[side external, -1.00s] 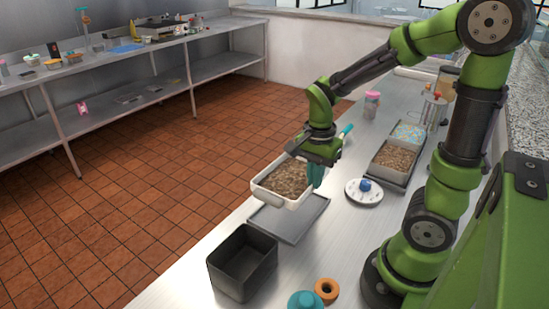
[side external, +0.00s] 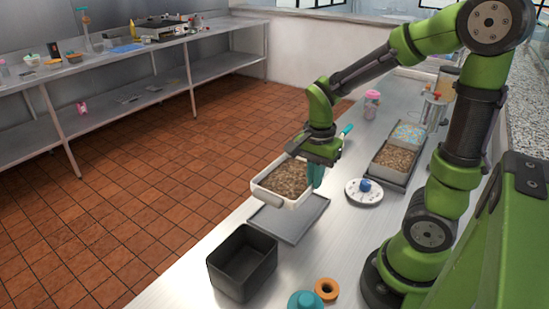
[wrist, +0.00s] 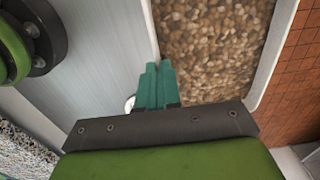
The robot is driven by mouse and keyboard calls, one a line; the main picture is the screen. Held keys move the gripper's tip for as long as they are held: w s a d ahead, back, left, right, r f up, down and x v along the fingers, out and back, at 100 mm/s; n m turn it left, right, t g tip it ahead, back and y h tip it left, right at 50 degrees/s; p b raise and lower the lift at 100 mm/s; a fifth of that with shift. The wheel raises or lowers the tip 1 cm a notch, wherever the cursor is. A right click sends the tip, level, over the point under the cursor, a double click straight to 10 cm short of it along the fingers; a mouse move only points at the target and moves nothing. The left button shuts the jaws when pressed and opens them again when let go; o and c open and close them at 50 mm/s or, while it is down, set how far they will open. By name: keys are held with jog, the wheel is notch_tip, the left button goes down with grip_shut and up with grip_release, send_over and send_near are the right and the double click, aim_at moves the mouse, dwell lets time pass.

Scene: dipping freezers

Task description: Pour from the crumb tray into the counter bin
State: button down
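The crumb tray (side external: 283,181) is a white tray with brown crumbs in it and a light handle at its near end. It looks level, over the back of a flat grey mat on the counter. My gripper (side external: 317,176) has teal fingers at the tray's right wall. In the wrist view the teal fingers (wrist: 155,85) are close together at the edge of the crumbs (wrist: 205,45), and they appear shut on the tray's wall. The counter bin (side external: 243,262) is a dark, empty open box in front of the grey mat, nearer the camera.
A white round lid with a blue knob (side external: 364,190) lies right of the tray. Another crumb-filled container (side external: 394,158) stands further right. An orange ring (side external: 326,289) and a teal object (side external: 304,300) lie right of the bin. The grey mat (side external: 290,217) is bare in front.

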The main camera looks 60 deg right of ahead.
jog(key=a, duration=0.2)
jog(key=w+a+r+n, duration=0.1)
jog(key=a, duration=0.1)
jog(key=a+r+n, duration=0.1)
jog(key=a, duration=0.1)
jog(key=shift+w, duration=0.15)
jog(key=s+a+r+m, duration=0.1)
jog(key=s+a+r, duration=0.2)
jog(key=s+a, duration=0.35)
jog(key=s+a+r, duration=0.3)
jog(key=a, duration=0.7)
jog(key=w+r+m+g, duration=0.1)
jog(key=w+r+g, duration=0.1)
jog(key=w+g, duration=0.6)
jog(key=g, duration=0.4)
jog(key=shift+d, duration=0.3)
jog(key=shift+w+r+g, duration=0.2)
jog(key=shift+w+g, duration=0.05)
jog(key=shift+g, duration=0.05)
dwell(0.4)
